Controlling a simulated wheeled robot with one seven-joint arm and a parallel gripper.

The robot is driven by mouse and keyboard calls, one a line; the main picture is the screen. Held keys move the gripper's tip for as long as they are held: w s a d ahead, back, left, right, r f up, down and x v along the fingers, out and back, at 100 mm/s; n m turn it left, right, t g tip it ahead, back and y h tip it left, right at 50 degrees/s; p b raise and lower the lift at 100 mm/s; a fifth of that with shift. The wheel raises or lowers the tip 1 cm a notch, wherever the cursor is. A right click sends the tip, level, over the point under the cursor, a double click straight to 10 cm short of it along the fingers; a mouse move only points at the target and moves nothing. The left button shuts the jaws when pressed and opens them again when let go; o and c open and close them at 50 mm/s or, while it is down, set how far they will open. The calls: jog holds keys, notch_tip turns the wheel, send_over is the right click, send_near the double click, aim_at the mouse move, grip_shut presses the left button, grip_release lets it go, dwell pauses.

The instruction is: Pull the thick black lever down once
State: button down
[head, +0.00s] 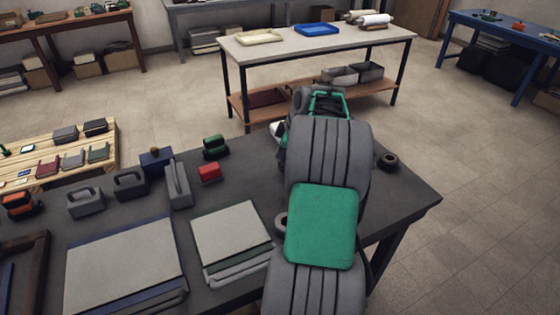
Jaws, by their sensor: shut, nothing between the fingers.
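I cannot make out the thick black lever in the head view; my own arm covers a large part of the dark workbench (405,200). My gripper (326,95) is at the far end of the arm, near the bench's far edge in the picture. It is small and partly hidden by the arm's grey links. It is shut with nothing held. Dark parts and a small white part (277,130) show beside the arm there, too hidden to name.
The bench holds grey handled blocks (86,203), a blue box (156,161) with a knob, a red block (209,173), a green-and-black piece (215,147), pale panels (125,265) and a dark ring (388,161). The bench's right end is mostly clear. A pale table (300,45) stands behind.

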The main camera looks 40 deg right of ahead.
aim_at(283, 162)
jog(key=shift+s+a+f+b, duration=0.15)
jog(key=shift+s+f+b, duration=0.25)
jog(key=shift+f, duration=0.4)
jog(key=shift+s+a+f+b, duration=0.1)
jog(key=shift+s+f+b, duration=0.2)
jog(key=shift+f, duration=0.45)
jog(key=shift+r, duration=0.1)
jog(key=shift+w+d+r+p, duration=0.2)
jog(key=shift+r+p, duration=0.4)
jog(key=shift+r, duration=0.05)
notch_tip(283, 162, up, 6)
jog(key=w+p, duration=0.2)
jog(key=p, duration=0.1)
jog(key=shift+w+d+f+p, duration=0.2)
jog(key=shift+d+p, duration=0.1)
jog(key=shift+p, duration=0.1)
